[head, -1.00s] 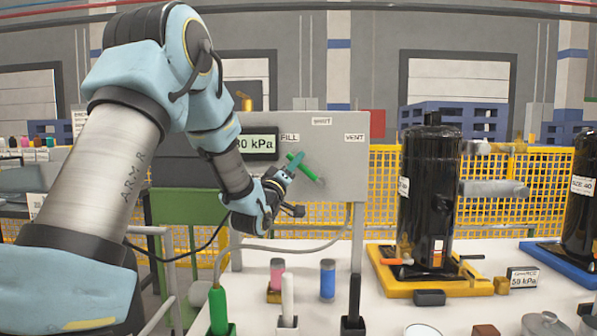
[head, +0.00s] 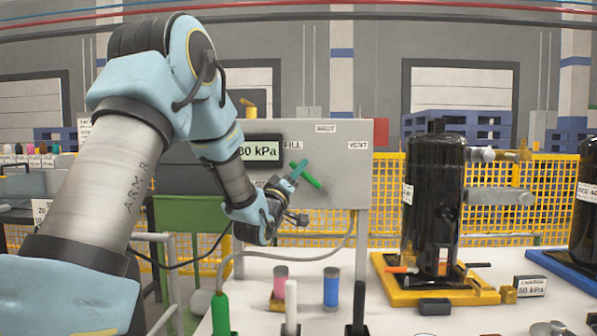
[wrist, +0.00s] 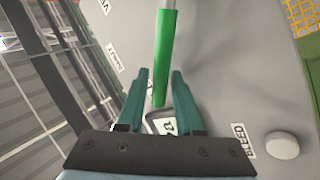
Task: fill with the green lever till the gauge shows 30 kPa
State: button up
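The green lever (head: 309,177) is on the grey panel (head: 345,185), below the FILL, SHUT and VENT labels. It slants from upper left to lower right. My gripper (head: 299,168) is at the lever's upper-left part in the head view. In the wrist view, my gripper's teal fingers (wrist: 160,78) stand apart, with gaps beside the green lever (wrist: 166,50), whose end shows between them. I cannot tell whether either finger touches it. The gauge (head: 259,149) appears to read 30 kPa, its left edge close behind my arm.
A black tank (head: 433,205) stands in a yellow tray (head: 400,295) on the white table, right of the panel. A card (head: 530,287) there ends in kPa. Pink (head: 281,287) and blue (head: 331,287) cylinders stand below the panel. A grey hose crosses under my gripper.

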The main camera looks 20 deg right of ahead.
jog(key=b+v, duration=0.2)
jog(key=v, duration=0.8)
jog(key=shift+f, duration=0.15)
jog(key=shift+s+a, duration=0.15)
jog(key=shift+a, duration=0.1)
